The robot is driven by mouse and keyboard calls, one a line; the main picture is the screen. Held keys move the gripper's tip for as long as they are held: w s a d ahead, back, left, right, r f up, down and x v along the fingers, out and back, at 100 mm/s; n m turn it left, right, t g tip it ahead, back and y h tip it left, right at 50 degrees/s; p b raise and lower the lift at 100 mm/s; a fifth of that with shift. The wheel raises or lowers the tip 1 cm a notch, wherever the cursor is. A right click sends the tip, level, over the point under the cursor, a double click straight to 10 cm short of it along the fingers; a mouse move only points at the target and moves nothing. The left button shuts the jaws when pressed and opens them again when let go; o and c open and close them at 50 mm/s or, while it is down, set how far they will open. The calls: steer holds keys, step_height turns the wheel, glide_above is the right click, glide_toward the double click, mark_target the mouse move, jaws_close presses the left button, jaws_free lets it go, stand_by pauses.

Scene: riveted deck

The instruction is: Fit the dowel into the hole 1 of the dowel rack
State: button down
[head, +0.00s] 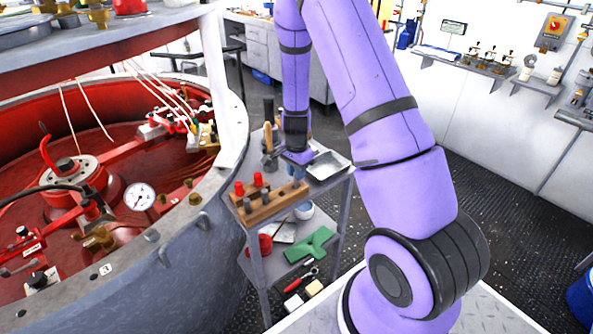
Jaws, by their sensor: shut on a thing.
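The dowel rack (271,207) is a wooden block on the top shelf of a small grey cart, near its front edge. Red pegs and grey pegs stand in it. My gripper (297,173) points down just above and behind the rack's right end. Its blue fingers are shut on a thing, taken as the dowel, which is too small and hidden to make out. I cannot tell whether its lower end touches the rack. The hole numbers are not readable.
A metal tray (327,166) lies right of my gripper on the cart. A wooden-handled tool (268,138) stands behind the rack. A green part (311,245) and a red pot lie on the lower shelf. The big round vessel (190,240) stands close on the left.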

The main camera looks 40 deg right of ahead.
steer(key=shift+f, duration=0.3)
steer(key=c, duration=0.9)
jaws_free()
step_height(320, 180, up, 11)
steer(key=shift+f, duration=0.15)
